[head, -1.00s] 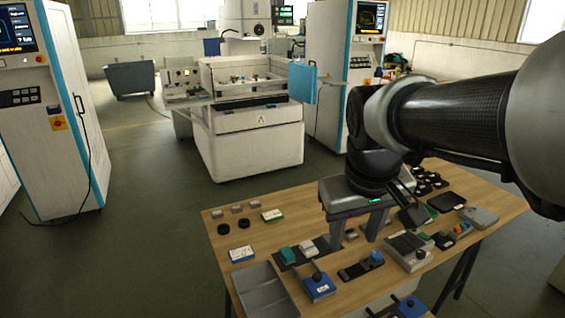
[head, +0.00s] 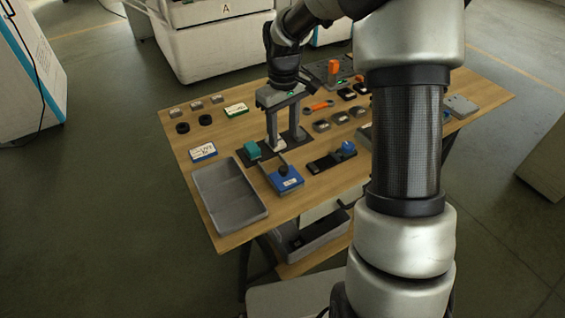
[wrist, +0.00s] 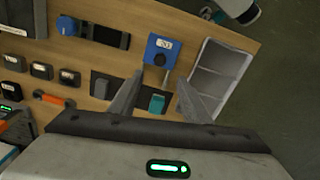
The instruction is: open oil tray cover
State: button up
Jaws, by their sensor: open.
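I cannot tell for sure which thing is the oil tray cover. A blue block (head: 286,181) with a dark round knob and a white label sits near the table's front; it also shows in the wrist view (wrist: 163,50). To its left is an open grey tray (head: 205,190), also in the wrist view (wrist: 222,60). My gripper (head: 285,140) is open, its fingers pointing down over a dark plate (head: 243,161) behind the blue block. A teal block (head: 252,150) stands by the left finger. In the wrist view my fingertips (wrist: 160,82) are spread, nothing visibly gripped.
A black holder with a blue knob (head: 347,149) lies right of the blue block. An orange-handled tool (head: 318,106) and several dark blocks lie farther back. A white-labelled box (head: 203,153) is behind the grey tray. My arm hides the table's right part.

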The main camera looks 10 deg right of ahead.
aim_at(283, 168)
notch_tip(283, 168, down, 13)
jog(key=shift+r+b, duration=0.2)
jog(key=shift+b, duration=0.5)
grip_shut()
